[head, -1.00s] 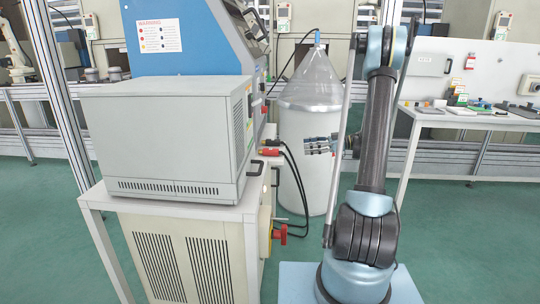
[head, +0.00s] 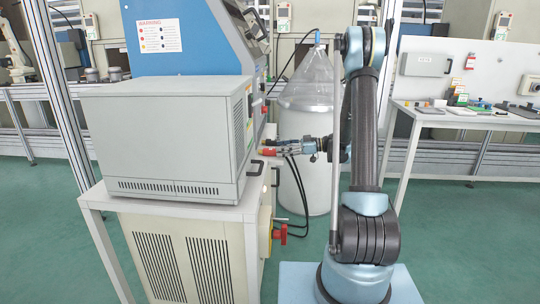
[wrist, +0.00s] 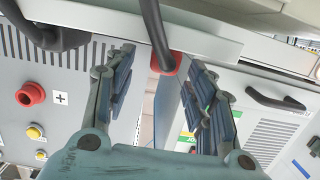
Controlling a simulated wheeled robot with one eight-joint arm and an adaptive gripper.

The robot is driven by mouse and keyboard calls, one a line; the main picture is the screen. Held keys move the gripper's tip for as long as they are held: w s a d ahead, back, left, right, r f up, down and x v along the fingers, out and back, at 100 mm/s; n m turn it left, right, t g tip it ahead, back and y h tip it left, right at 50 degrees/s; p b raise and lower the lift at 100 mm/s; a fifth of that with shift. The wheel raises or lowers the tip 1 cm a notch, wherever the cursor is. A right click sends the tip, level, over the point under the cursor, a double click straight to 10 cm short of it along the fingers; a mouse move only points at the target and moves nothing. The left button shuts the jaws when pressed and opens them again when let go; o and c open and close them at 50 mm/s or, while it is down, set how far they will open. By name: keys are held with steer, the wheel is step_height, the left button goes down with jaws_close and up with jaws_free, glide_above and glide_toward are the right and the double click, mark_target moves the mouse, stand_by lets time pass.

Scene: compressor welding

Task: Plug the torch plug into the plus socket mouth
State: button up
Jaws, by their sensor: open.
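The torch plug, a red piece (wrist: 168,62) with a thick black cable, shows between the fingers in the wrist view. In the head view its red end (head: 268,151) is at the right side of the welding machine. My gripper (wrist: 160,85) is open, with one finger on each side of the plug and apart from it. In the head view my gripper (head: 288,147) reaches left to the plug. The plus socket mouth (wrist: 30,95) is a red ring beside a plus label, left of the fingers in the wrist view. The plug's far end is hidden.
A grey box (head: 165,140) stands on a white-topped stand (head: 165,207) left of my gripper. Black cables (head: 299,190) hang below the plug. A white drum (head: 309,195) with a clear cone stands behind. Yellow knobs (wrist: 35,132) sit near the socket.

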mark_target(274, 149)
steer(key=a, duration=0.4)
steer(key=shift+a+f, duration=0.1)
steer(key=shift+f, duration=0.05)
jaws_close()
steer(key=shift+r, duration=0.8)
step_height(274, 149, up, 2)
steer(key=shift+r, duration=0.1)
steer(key=d, duration=1.8)
steer(key=shift+s, duration=0.3)
